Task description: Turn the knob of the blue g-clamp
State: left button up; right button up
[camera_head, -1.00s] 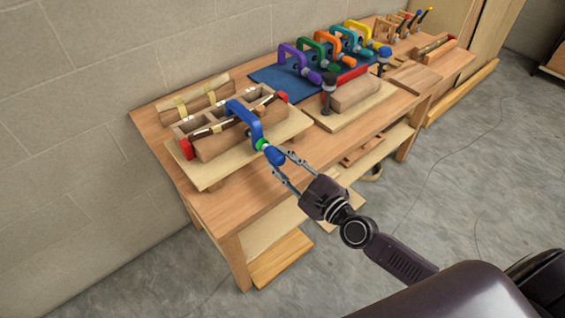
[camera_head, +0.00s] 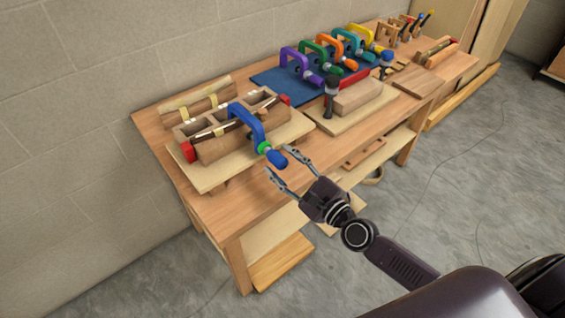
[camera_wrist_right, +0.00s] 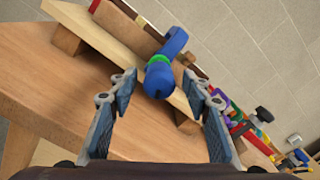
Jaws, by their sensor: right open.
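The blue g-clamp (camera_head: 248,122) is set over the wooden lamination form (camera_head: 215,143) at the near left of the bench. Its blue knob (camera_head: 276,160), with a green collar behind it, points toward my right gripper (camera_head: 279,163). The right gripper is open, its fingertips just short of the knob or on either side of its end. In the right wrist view the knob (camera_wrist_right: 158,80) appears end-on between the spread fingers (camera_wrist_right: 163,88), with a gap on each side. The left gripper is not in view.
The form rests on a pale board (camera_head: 217,181) on the wooden bench (camera_head: 228,215). To the right, several coloured clamps stand on a blue mat (camera_head: 270,83). A second wooden block (camera_head: 358,95) on a board sits nearby. The bench's front edge is clear.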

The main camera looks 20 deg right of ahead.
jog(key=v, duration=1.2)
dwell(0.3)
jog(key=s+d+f+n+g+h, duration=0.25)
jog(key=f+n, duration=0.25)
jog(key=f, duration=0.6)
jog(key=s+d+f+n+g+h, duration=0.1)
jog(key=s+d+f+n+g, duration=0.2)
jog(key=f, duration=0.8)
jog(key=s+d+f+n+g+h, duration=0.1)
jog(key=d+f+n, duration=0.2)
jog(key=f+n, duration=0.55)
jog(key=s+a+f+n+g+h, duration=0.1)
jog(key=s+f+n+g, duration=0.1)
jog(key=s+f, duration=0.55)
jog(key=s+a+f+n+g, duration=0.15)
jog(key=s+f, duration=0.35)
jog(key=f, duration=0.5)
jog(key=s+a+f+n+g, duration=0.2)
jog(key=s+f+n+g, duration=0.1)
jog(key=s, duration=0.5)
jog(key=s+a+f+n+g, duration=0.3)
jog(key=s+f+n, duration=0.1)
jog(key=s, duration=0.5)
jog(key=shift+s+f+h, duration=0.25)
jog(key=shift+f+h, duration=0.1)
